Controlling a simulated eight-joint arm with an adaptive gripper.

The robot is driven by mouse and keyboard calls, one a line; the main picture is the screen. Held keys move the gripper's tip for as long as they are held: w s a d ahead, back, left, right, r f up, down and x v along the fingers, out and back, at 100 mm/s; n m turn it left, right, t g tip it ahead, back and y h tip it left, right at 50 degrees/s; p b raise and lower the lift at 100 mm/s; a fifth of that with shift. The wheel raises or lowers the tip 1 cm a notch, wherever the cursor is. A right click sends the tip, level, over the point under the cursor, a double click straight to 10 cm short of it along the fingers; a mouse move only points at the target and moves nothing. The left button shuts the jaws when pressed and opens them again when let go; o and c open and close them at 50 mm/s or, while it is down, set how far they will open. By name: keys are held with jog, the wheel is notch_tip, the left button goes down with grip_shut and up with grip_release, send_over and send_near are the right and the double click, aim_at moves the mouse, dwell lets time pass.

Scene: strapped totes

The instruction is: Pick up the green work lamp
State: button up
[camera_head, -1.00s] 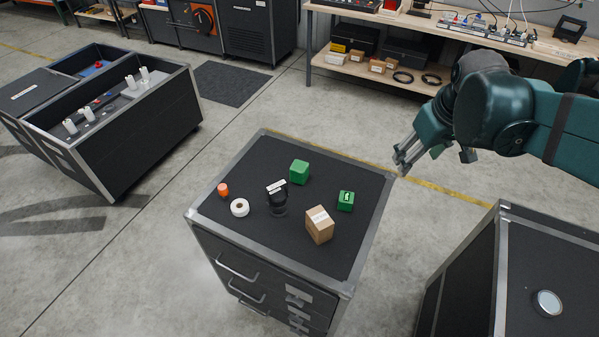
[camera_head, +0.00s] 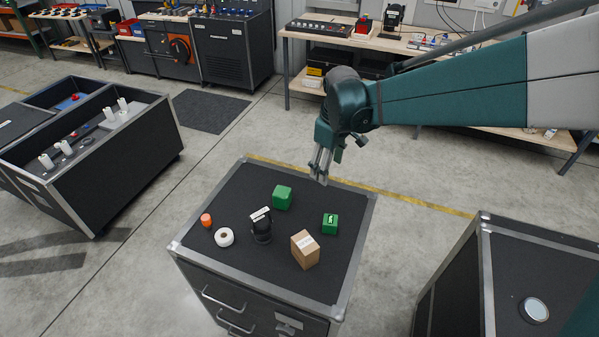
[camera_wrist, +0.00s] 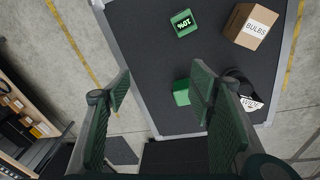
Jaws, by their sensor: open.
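Two green things stand on the black cabinet top (camera_head: 226,262). One is a small green box with a white marking (camera_head: 330,223) on the right side; in the wrist view (camera_wrist: 182,23) the marking looks like "10%", upside down. The other is a plain green block (camera_head: 282,197) further back, partly hidden by a finger in the wrist view (camera_wrist: 181,92). I cannot tell for certain which is the work lamp. My gripper (camera_head: 319,178) is open and empty, above the back edge of the cabinet, apart from both. Its spread fingers show in the wrist view (camera_wrist: 160,88).
On the same top are a cardboard box (camera_head: 305,250) labelled "BULBS", a black item with a white label (camera_head: 261,227), a white roll (camera_head: 224,237) and an orange piece (camera_head: 206,220). Another cabinet (camera_head: 486,290) with a round disc (camera_head: 534,310) stands at right.

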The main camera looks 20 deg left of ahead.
aim_at(282, 191)
jog(key=a+f+n, duration=0.1)
jog(key=a+f, duration=0.2)
jog(key=a, duration=0.2)
jog(key=a+f+n+g, duration=0.1)
jog(key=a+f+n, duration=0.1)
jog(key=a+f, duration=0.2)
jog(key=s+a+f+n, duration=0.1)
jog(key=a+f, duration=0.3)
jog(key=a, duration=0.3)
jog(key=shift+a+f+h+p, duration=0.15)
jog(key=shift+f+h+p, duration=0.1)
jog(key=shift+h+p, duration=0.15)
jog(key=shift+f, duration=1.3)
jog(key=shift+f, duration=0.15)
jog(key=shift+f+p, duration=0.45)
jog(key=shift+f, duration=2)
jog(key=c, duration=1.1)
